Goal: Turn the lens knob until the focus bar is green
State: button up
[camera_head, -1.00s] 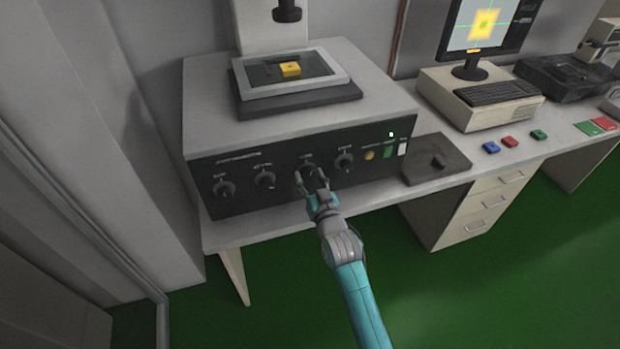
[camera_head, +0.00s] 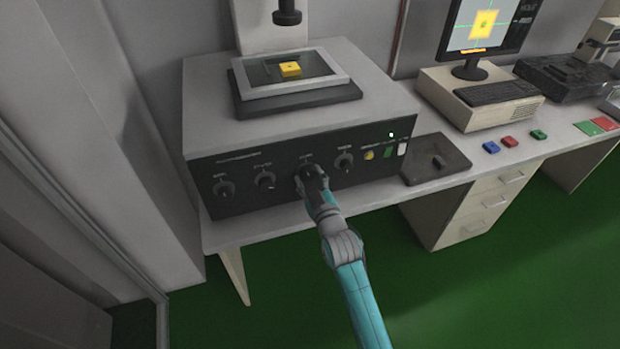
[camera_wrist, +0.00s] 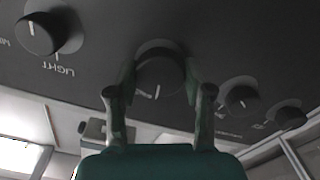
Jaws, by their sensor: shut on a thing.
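The lens knob (camera_wrist: 160,72) is a dark round knob with a white pointer line, in the middle of the wrist view. My gripper (camera_wrist: 160,84) has one finger on each side of it and is shut on it. In the head view my gripper (camera_head: 313,180) covers most of this knob, third from the left on the dark front panel (camera_head: 235,175). The focus bar (camera_head: 473,50) is a small orange bar below the picture on the monitor (camera_head: 499,22). The picture is a yellow square with a dark centre and green crosslines.
Other knobs flank the held one, including the light knob (camera_wrist: 40,34) close by. A yellow piece (camera_head: 290,69) lies on the stage above the panel. A dark tray (camera_head: 420,168), a keyboard (camera_head: 497,91) and coloured blocks (camera_head: 491,147) are to the right.

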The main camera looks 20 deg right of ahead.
jog(key=n, duration=0.5)
jog(key=shift+n, duration=0.3)
jog(key=n, duration=0.5)
jog(key=shift+n, duration=0.4)
jog(key=o, duration=1.2)
jog(key=shift+c, duration=0.2)
jog(key=shift+s, duration=0.1)
jog(key=s, duration=1.1)
jog(key=shift+s, duration=0.4)
